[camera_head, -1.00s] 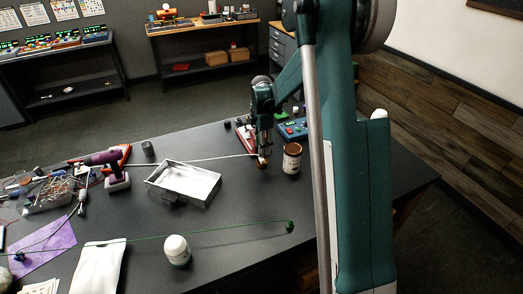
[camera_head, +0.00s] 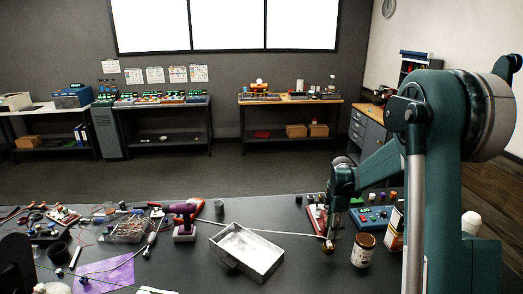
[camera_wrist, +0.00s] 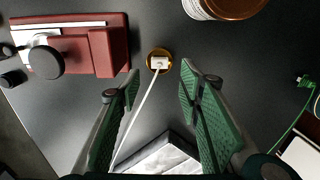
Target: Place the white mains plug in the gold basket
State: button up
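The white mains plug (camera_wrist: 160,63) sits within the rim of the small round gold basket (camera_wrist: 151,54) in the wrist view. Its white cable (camera_wrist: 139,115) runs from it between my fingers. My gripper (camera_wrist: 160,76) is open, with green pads on both sides of the plug and a gap to each. In the head view my gripper (camera_head: 331,235) points down just above the gold basket (camera_head: 328,249). The plug is too small to make out there. How deep it sits in the basket is unclear.
A brown jar with a white label (camera_head: 363,250) stands right of the basket. A red device (camera_wrist: 75,45) is close on its left in the wrist view. A metal tray (camera_head: 247,250) lies left, and a blue control box (camera_head: 375,217) is behind.

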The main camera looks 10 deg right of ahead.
jog(key=s+a+r+m+t+b, duration=0.25)
jog(key=s+a+r+m, duration=0.2)
jog(key=s+r, duration=0.35)
jog(key=s+a+r+m+t+b, duration=0.1)
jog(key=s+a+r+m+b, duration=0.25)
jog(key=s+a+r, duration=0.5)
jog(key=s+a+f+m+t+b, duration=0.2)
jog(key=s+m, duration=0.3)
jog(key=s, duration=0.6)
jog(key=s+a+f+m+t+b, duration=0.1)
jog(key=s+f+m, duration=0.3)
jog(key=s, duration=0.8)
jog(key=shift+s+a+m+t+b, duration=0.35)
jog(key=shift+a+m+b, duration=0.15)
jog(key=shift+b, duration=0.1)
